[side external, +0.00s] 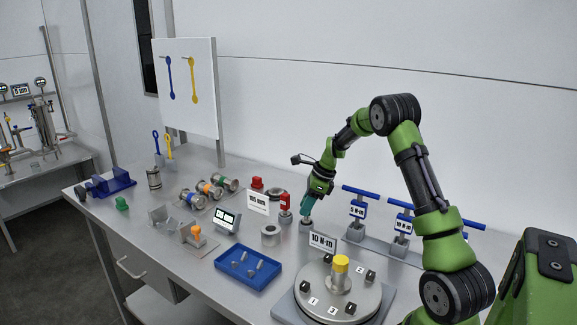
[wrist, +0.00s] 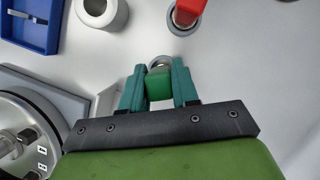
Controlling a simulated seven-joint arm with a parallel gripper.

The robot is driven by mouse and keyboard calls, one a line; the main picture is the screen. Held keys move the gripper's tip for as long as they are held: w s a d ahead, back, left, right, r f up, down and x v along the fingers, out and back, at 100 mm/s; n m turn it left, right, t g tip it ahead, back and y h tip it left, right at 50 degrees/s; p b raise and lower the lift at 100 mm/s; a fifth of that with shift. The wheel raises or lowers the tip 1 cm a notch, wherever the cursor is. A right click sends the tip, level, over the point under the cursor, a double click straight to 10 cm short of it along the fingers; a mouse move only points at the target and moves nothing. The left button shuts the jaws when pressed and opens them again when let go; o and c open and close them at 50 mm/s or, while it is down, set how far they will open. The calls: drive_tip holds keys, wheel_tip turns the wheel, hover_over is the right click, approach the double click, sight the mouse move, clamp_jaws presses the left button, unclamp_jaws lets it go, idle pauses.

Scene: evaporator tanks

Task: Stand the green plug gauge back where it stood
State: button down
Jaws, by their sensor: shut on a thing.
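My gripper (side external: 306,208) is near the middle of the bench, its teal fingers pointing down. In the wrist view my gripper (wrist: 159,88) is shut on the green plug gauge, whose green block (wrist: 159,86) shows between the fingers. A round metal part (wrist: 160,62) shows just beyond the green block. In the side view the fingers hide the green part, and a grey metal piece (side external: 305,227) shows below them. I cannot tell whether it rests on the bench. A red gauge (side external: 285,201) stands upright close by on the left, on a round metal base; it also shows in the wrist view (wrist: 188,11).
A metal ring (side external: 270,235) and a blue tray (side external: 247,266) lie to the front left. A round turntable (side external: 310,302) with a yellow-topped post stands in front. Blue-handled tools (side external: 357,211) stand to the right. A white sign (side external: 258,203) stands behind the red gauge's left.

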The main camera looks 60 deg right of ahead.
drive_tip(key=c, duration=0.8)
unclamp_jaws()
drive_tip(key=v, duration=1.6)
drive_tip(key=s+a+r+n+t, duration=0.1)
drive_tip(key=s+a+n, duration=0.4)
drive_tip(key=a+n, duration=0.3)
drive_tip(key=s+a+r+n+t, duration=0.1)
drive_tip(key=s+a+n, duration=0.3)
drive_tip(key=a+n, duration=0.5)
drive_tip(key=s+a+r+n+t, duration=0.1)
drive_tip(key=s+a+n, duration=0.4)
drive_tip(key=a+n, duration=0.4)
drive_tip(key=shift+s+a+r, duration=0.15)
drive_tip(key=shift+a, duration=1.65)
drive_tip(key=shift+s+a+r, duration=0.15)
drive_tip(key=shift+a, duration=1.7)
